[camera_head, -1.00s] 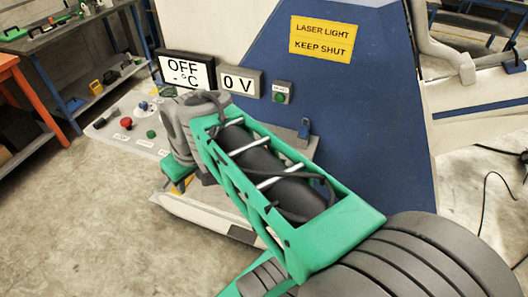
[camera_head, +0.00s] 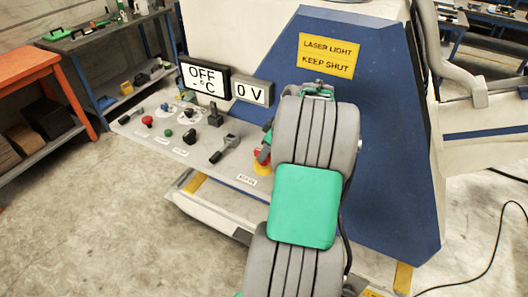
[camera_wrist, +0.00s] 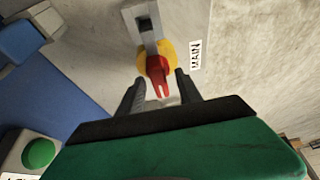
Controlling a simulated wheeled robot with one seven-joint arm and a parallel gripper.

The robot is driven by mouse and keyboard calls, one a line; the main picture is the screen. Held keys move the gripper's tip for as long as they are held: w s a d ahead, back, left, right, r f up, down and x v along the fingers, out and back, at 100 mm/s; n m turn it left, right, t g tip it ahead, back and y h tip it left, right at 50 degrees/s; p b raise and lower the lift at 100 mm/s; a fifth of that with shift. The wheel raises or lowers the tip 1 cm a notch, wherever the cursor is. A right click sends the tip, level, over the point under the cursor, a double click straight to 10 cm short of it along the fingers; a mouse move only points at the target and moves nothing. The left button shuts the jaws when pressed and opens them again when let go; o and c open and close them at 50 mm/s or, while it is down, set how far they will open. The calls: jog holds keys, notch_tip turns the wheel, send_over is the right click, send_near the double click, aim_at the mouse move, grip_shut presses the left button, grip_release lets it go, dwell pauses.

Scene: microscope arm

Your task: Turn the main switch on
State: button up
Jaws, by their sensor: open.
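The main switch is a red handle (camera_wrist: 158,68) on a yellow disc (camera_wrist: 169,50), beside a label reading MAIN (camera_wrist: 196,55) in the wrist view. My gripper (camera_wrist: 158,88) is open, with one dark finger on each side of the handle's near end. I cannot tell whether either finger touches it. In the head view the switch's yellow disc (camera_head: 262,169) shows at the right end of the control panel, partly hidden by my arm and gripper.
The grey panel (camera_head: 190,150) carries a red button (camera_head: 147,121), a green button (camera_head: 168,133) and several dark knobs and levers. Displays reading OFF °C (camera_head: 205,79) and 0 V (camera_head: 253,89) stand behind it. The blue housing (camera_head: 390,150) rises on the right. A grey bracket (camera_wrist: 143,22) adjoins the disc.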

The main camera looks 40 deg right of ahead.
jog(key=shift+f, duration=0.2)
jog(key=shift+c, duration=0.5)
grip_shut()
dwell(0.7)
jog(key=shift+a+f, duration=0.1)
